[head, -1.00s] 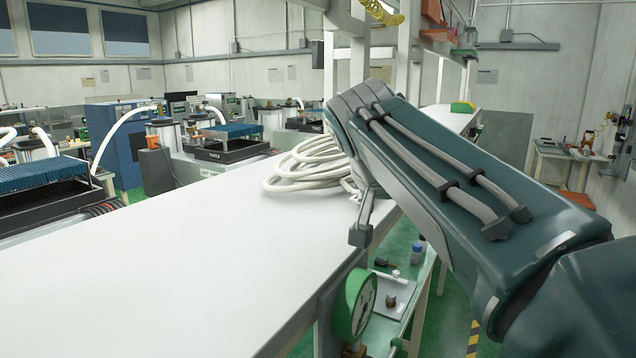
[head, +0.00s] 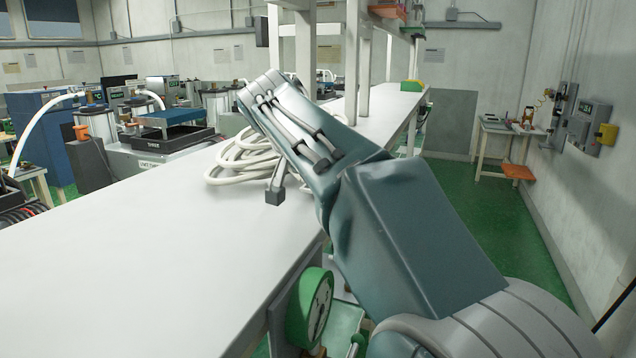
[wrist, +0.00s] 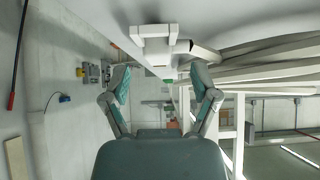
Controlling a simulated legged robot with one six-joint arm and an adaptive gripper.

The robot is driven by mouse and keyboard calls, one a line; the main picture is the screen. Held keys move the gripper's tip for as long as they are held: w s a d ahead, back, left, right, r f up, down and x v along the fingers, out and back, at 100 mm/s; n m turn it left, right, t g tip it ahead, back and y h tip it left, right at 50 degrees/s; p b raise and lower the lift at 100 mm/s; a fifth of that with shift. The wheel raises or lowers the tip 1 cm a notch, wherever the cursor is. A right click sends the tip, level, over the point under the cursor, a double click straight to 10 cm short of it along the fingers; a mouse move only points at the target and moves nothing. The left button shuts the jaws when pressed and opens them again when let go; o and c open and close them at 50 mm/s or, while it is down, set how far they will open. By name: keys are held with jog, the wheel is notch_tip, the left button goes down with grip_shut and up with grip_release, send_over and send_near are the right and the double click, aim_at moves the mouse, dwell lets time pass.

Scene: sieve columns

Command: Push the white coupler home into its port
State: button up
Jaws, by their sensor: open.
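In the wrist view my gripper (wrist: 160,78) has its two fingers spread wide with nothing between them. Beyond the fingertips, at the top of the picture, a white bracket-like piece (wrist: 153,32) sits at the bench surface. Beside it a small white fitting (wrist: 184,47) meets the end of a thick pale hose (wrist: 206,54); I cannot tell for certain whether this is the coupler. Both are apart from the fingers. No port can be made out. In the head view the coil of white hose (head: 232,165) lies on the bench, partly behind my arm, which hides the work area.
The long white bench (head: 140,250) is bare toward the front left. White shelf posts (head: 352,65) rise behind my arm. A green round reel or dial (head: 311,307) hangs at the bench's near edge. Green floor is clear on the right, up to a small side table (head: 500,130).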

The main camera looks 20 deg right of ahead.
jog(key=x, duration=0.4)
jog(key=shift+f, duration=0.1)
grip_shut()
